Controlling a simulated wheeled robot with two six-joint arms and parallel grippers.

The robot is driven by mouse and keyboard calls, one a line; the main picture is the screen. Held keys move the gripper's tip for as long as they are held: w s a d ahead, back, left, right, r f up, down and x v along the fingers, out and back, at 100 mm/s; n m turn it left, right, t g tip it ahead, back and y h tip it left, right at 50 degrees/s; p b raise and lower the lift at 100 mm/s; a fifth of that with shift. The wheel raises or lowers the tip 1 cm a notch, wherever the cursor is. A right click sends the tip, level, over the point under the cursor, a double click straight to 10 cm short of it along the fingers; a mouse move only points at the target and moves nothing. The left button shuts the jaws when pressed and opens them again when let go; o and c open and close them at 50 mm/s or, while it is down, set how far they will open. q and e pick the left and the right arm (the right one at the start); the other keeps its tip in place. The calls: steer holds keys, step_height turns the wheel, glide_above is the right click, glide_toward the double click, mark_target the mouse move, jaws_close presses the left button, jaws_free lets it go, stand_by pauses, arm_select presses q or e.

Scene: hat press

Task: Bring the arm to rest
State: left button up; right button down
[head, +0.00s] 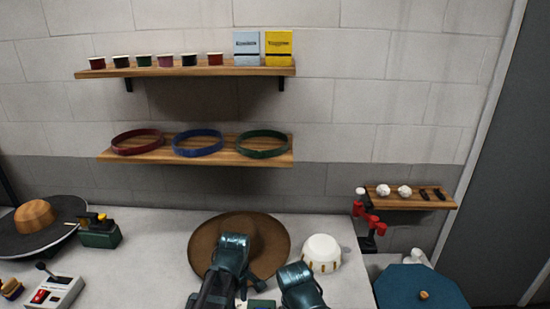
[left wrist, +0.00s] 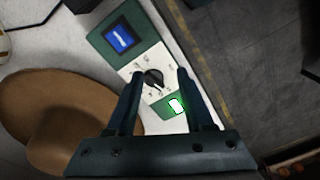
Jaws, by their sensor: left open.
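My left gripper (left wrist: 160,76) shows in the left wrist view with its two dark fingers apart and nothing held between them. A black dial (left wrist: 153,79) on a panel (left wrist: 110,32) lies in line with the gap between the fingertips. I cannot tell how far above the dial they are. The panel also has a blue screen (left wrist: 123,38) and a lit white and green button (left wrist: 176,105). In the head view two teal parts of my arms show at the bottom centre, but no fingertips can be made out. My right gripper cannot be made out.
A brown hat (head: 212,238) lies flat on the table (head: 150,235), beside a white dome (head: 320,252). A control box (head: 55,290) and a hat on a dark round stand (head: 20,240) are at left. A teal round top (head: 415,285) is at right. Wall shelves (head: 195,155) hold coloured bands.

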arm_select(q)
steer(key=s+d+f+m+b, duration=0.4)
steer(key=s+m, duration=0.5)
steer(key=m, duration=0.6)
steer(key=shift+s+d+f+m+y, duration=0.3)
steer(key=shift+s+d+m+y, duration=0.1)
steer(key=shift+d, duration=0.15)
